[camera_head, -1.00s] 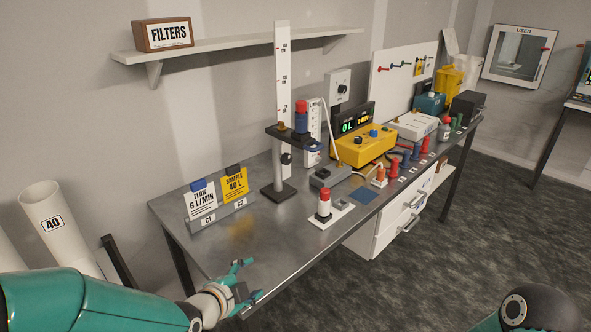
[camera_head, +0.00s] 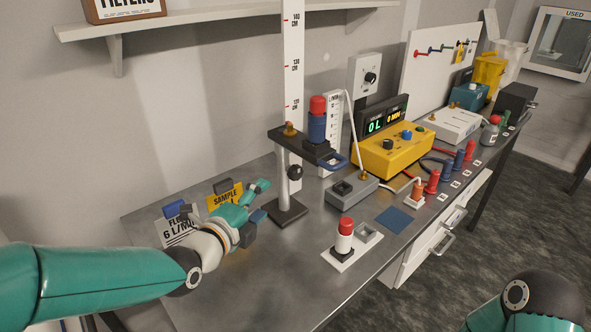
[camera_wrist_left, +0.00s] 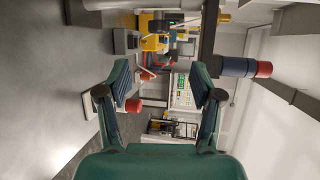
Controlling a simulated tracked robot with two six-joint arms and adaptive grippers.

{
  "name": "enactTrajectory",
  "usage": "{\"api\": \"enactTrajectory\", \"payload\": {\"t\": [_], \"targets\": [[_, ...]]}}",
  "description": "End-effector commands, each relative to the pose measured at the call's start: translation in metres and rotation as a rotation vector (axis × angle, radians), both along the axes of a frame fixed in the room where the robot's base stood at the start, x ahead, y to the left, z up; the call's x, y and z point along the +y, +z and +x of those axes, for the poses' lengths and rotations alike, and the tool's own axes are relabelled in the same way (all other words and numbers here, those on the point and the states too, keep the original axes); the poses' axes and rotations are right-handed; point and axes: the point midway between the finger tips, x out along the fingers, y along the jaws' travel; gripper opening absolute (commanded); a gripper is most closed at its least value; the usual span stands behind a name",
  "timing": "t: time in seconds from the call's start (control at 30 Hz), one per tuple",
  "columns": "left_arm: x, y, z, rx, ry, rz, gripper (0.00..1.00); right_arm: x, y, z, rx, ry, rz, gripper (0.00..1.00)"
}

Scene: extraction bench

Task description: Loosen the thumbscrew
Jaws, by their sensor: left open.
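A stand on the bench has a dark base (camera_head: 285,211), a pale post and a dark shelf arm (camera_head: 300,146). My left gripper (camera_head: 256,210) is open and empty, left of the post and apart from the knob, in front of the sign cards. In the left wrist view its fingers (camera_wrist_left: 159,75) are spread. My right gripper is out of view.
Sign cards (camera_head: 225,194) stand behind my left gripper. A tall white scale (camera_head: 292,60) rises behind the post. A red-capped piece (camera_head: 345,235) on a white plate, a grey box (camera_head: 352,190) and a yellow meter (camera_head: 393,152) are to the right. The front left bench is clear.

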Motion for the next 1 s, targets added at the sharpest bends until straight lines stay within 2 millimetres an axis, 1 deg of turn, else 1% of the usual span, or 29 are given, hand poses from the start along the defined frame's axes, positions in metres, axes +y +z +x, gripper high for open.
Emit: {"api": "enactTrajectory", "payload": {"t": [0.03,0.27,0.6,0.7,0.8,1.0], "targets": [[-0.004,-0.001,0.008,0.004,-0.004,0.0,0.66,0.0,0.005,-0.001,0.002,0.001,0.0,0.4],[-0.021,-0.011,0.051,0.013,-0.005,-0.001,0.66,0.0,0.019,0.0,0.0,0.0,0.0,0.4],[-0.045,-0.024,0.115,0.013,-0.001,-0.002,0.66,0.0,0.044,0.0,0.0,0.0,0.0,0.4],[-0.051,-0.028,0.13,0.012,0.0,-0.002,0.66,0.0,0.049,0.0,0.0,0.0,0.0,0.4],[-0.055,-0.03,0.141,0.012,0.001,-0.002,0.66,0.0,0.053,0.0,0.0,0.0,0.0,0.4],[-0.058,-0.033,0.152,0.01,0.002,-0.002,0.66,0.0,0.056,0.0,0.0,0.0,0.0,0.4]]}}
